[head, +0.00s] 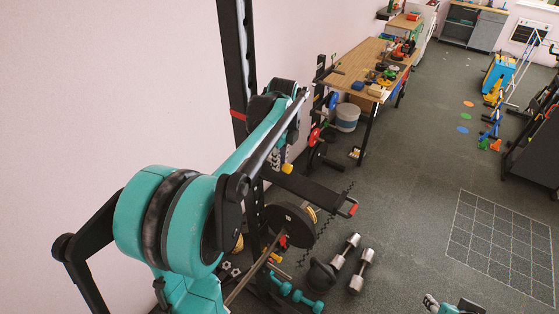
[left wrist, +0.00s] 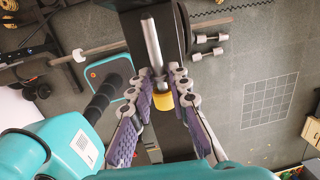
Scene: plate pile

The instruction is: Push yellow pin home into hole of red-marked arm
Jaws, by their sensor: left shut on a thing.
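The yellow pin (head: 287,168) shows as a small yellow head beside the black arm (head: 315,190) that juts from the rack and ends in a red tip. My left gripper (head: 283,160) is at the pin. In the left wrist view, its purple-padded fingertips (left wrist: 161,88) are on either side of the yellow pin head (left wrist: 156,100). A silver rod (left wrist: 151,45) runs beyond it; I cannot tell whether it belongs to the pin. The hole is hidden, and so is how deep the pin sits. Part of what looks like my right gripper (head: 432,303) shows at the bottom edge.
The black rack upright (head: 238,60) carries a red band (head: 238,115). A large black plate (head: 290,224) and a bar stand below the arm. Dumbbells (head: 363,270) and a kettlebell (head: 321,275) lie on the floor. A wooden table (head: 355,62) stands behind.

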